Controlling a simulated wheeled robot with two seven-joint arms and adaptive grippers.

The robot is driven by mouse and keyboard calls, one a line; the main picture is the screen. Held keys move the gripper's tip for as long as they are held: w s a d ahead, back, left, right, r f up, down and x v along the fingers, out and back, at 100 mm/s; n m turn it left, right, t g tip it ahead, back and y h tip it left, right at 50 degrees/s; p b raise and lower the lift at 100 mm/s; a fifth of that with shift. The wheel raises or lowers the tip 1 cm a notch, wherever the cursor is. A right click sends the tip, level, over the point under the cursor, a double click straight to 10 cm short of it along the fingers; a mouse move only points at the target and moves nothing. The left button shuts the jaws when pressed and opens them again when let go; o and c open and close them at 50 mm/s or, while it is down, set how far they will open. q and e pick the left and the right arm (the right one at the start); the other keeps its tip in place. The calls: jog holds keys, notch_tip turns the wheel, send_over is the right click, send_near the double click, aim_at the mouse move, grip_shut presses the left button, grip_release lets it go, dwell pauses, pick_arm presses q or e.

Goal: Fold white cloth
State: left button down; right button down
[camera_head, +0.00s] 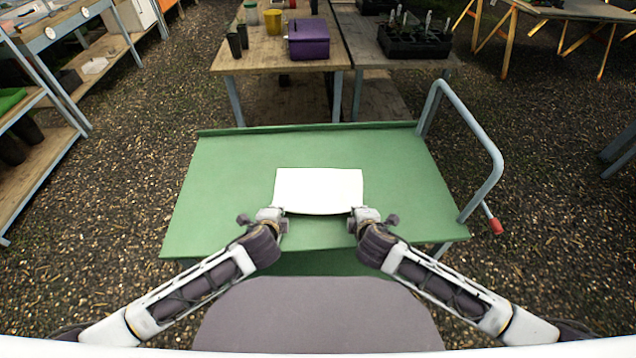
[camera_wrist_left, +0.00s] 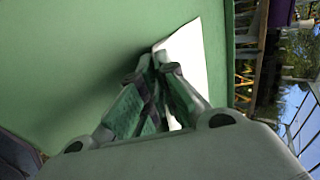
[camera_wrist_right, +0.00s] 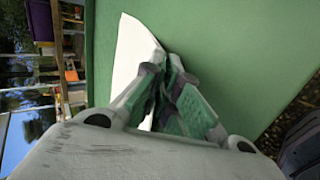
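The white cloth (camera_head: 319,188) lies as a flat rectangle on the green cart top (camera_head: 225,180), near its middle. Its near edge bows a little toward me. My left gripper (camera_head: 282,214) is at the near left corner of the cloth, and my right gripper (camera_head: 355,213) is at the near right corner. In the left wrist view the left fingers (camera_wrist_left: 160,68) are closed together at the cloth (camera_wrist_left: 190,48). In the right wrist view the right fingers (camera_wrist_right: 165,66) are closed together at the cloth (camera_wrist_right: 130,50). The pinched corners are hidden between the fingertips.
A grey tube handle with a red end (camera_head: 495,226) rises at the cart's right side. Behind the cart stand wooden tables with a purple box (camera_head: 309,40) and a black plant tray (camera_head: 414,42). The cart top is bare around the cloth.

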pick_arm(q)
jog(key=shift+s+f, duration=0.3)
jog(key=shift+s, duration=0.05)
pick_arm(e)
jog(key=shift+s+f, duration=0.3)
jog(key=shift+s, duration=0.05)
pick_arm(q)
jog(key=c, duration=1.4)
grip_release()
pick_arm(e)
jog(key=c, duration=1.4)
grip_release()
pick_arm(q)
jog(key=shift+o, duration=0.2)
jog(key=shift+r, duration=0.1)
pick_arm(e)
jog(key=shift+o, duration=0.2)
jog(key=shift+r, duration=0.1)
